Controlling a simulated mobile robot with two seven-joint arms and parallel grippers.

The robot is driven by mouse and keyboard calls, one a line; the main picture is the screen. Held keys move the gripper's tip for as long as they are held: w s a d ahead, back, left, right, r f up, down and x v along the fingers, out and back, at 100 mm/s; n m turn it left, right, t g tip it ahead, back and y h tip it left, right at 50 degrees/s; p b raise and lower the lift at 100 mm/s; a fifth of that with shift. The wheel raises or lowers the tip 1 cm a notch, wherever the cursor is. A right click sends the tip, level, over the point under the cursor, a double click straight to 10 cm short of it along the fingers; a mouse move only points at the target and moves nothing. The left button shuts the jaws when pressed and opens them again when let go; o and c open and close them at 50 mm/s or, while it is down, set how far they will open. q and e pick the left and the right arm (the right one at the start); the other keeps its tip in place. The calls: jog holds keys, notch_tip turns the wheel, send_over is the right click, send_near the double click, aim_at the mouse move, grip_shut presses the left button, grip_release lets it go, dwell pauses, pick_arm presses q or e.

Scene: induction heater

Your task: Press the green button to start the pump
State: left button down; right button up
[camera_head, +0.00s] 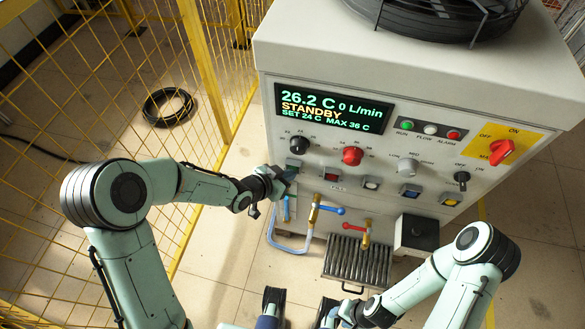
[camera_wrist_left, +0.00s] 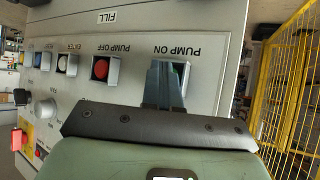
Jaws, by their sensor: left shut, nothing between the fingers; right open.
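The green pump-on button (camera_wrist_left: 181,70) shows partly in the left wrist view, under an upside-down "PUMP ON" label. My left fingers cover much of it. My left gripper (camera_head: 277,182) is shut and empty, at the left end of the panel's button row; it also shows in the left wrist view (camera_wrist_left: 164,84). Its fingertips overlap the button there; I cannot tell whether they touch it. In the head view the gripper hides the button. My right gripper (camera_head: 341,312) is open, low in the head view. The display (camera_head: 335,107) reads STANDBY and 0 L/min.
The red pump-off button (camera_head: 331,174) sits close beside, with white (camera_head: 371,183), blue (camera_head: 410,191) and yellow (camera_head: 450,199) buttons further right. Knobs sit above; a blue-handled valve (camera_head: 316,206) is below. A yellow mesh fence (camera_head: 205,75) stands at the left.

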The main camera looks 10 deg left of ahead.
pick_arm(q)
jog(key=shift+w, duration=0.15)
dwell(0.4)
jog(key=shift+s+b, duration=0.35)
jog(key=shift+s, duration=0.55)
jog(key=shift+s, duration=0.1)
jog(key=s+b, duration=0.1)
jog(key=s, duration=0.3)
jog(key=shift+s+a, duration=0.1)
jog(key=shift+s, duration=0.3)
